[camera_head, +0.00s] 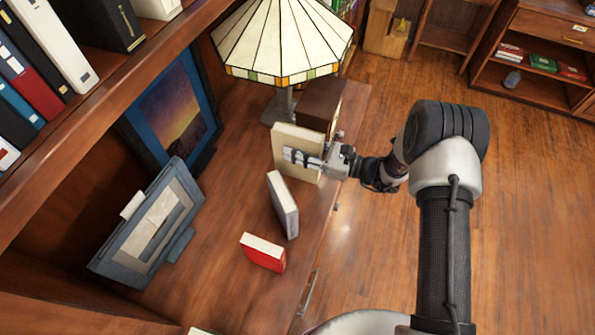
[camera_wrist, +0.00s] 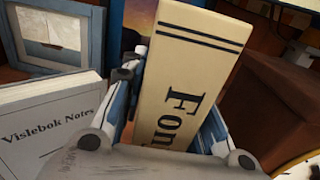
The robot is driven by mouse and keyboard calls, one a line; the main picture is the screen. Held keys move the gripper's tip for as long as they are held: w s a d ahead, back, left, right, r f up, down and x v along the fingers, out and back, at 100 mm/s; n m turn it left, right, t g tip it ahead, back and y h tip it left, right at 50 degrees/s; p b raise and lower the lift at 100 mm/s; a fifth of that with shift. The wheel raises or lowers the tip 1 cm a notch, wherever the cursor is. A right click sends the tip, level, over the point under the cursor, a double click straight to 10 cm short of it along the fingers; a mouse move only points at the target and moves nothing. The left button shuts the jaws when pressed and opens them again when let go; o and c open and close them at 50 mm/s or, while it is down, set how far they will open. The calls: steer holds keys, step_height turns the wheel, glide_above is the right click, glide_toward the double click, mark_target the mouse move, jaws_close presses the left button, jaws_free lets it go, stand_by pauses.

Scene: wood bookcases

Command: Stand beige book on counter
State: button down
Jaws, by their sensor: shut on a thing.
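The beige book (camera_head: 298,150) is upright at the counter (camera_head: 231,205), just in front of a dark brown box. My gripper (camera_head: 312,160) is shut on the beige book from the right side. In the wrist view the beige book (camera_wrist: 187,75) stands between my gripper's fingers (camera_wrist: 170,115), with dark stripes and large dark letters on its spine. The book looks slightly tilted in the wrist view. I cannot tell whether its lower edge touches the counter.
A grey-white book (camera_head: 283,204) and a red book (camera_head: 263,252) stand nearer on the counter. A stained-glass lamp (camera_head: 283,45), a brown box (camera_head: 319,104) and picture frames (camera_head: 150,222) stand around. Bare counter lies left of the books.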

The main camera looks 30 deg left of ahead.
mark_target(299, 168)
step_height(299, 168, down, 10)
steer(key=shift+r+b, duration=0.15)
steer(key=shift+b, duration=0.9)
steer(key=c, duration=1.2)
jaws_free()
steer(key=shift+c, duration=0.2)
steer(key=shift+d, duration=0.3)
steer(key=d, duration=0.3)
steer(key=w+d, duration=0.1)
steer(key=d, duration=0.3)
steer(key=d+p, duration=0.1)
steer(key=d, duration=0.3)
steer(key=shift+w+d, duration=0.15)
steer(key=shift+d, duration=0.05)
